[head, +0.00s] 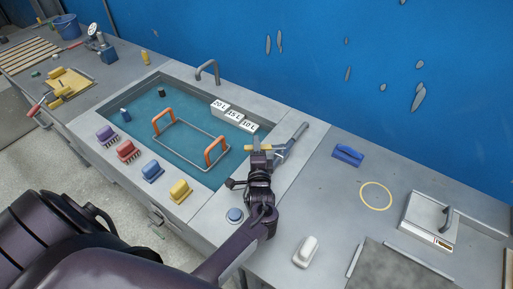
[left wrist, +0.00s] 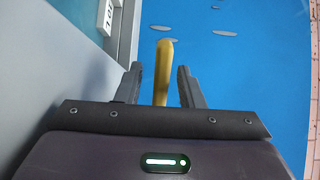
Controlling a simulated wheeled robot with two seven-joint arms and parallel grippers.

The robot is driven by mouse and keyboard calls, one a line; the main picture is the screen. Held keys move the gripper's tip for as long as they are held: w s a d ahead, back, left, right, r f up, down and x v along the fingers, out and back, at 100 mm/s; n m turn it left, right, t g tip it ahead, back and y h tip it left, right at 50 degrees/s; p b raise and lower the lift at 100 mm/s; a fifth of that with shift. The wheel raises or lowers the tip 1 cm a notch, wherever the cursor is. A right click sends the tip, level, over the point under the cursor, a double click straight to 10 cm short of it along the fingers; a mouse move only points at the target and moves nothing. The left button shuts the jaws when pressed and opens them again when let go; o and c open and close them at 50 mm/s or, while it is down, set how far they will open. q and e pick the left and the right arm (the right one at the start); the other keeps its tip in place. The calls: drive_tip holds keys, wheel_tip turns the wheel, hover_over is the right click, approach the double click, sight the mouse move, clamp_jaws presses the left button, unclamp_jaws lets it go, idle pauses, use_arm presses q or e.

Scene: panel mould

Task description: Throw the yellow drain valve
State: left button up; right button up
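The yellow drain valve lever (left wrist: 163,68) stands up between the two fingers of my left gripper (left wrist: 158,85) in the left wrist view. There is a gap on each side of it, so the fingers are open and apart from it. In the head view my left gripper (head: 259,157) is at the right end of the sunken tank, beside a grey pipe fitting (head: 290,144). A bit of the yellow lever (head: 266,149) shows at the fingertips. The lever's base is hidden. My right gripper is not in view.
The water tank (head: 213,178) holds a wire frame with orange handles (head: 215,151). Coloured brushes (head: 152,171) line its front edge. A blue button (head: 235,215) and a white block (head: 305,251) lie near my arm. A blue tool (head: 348,155) and grey scale (head: 430,222) are right.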

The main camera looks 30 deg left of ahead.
use_arm(q)
drive_tip(key=shift+b+v, duration=0.6)
drive_tip(key=shift+v, duration=3.3)
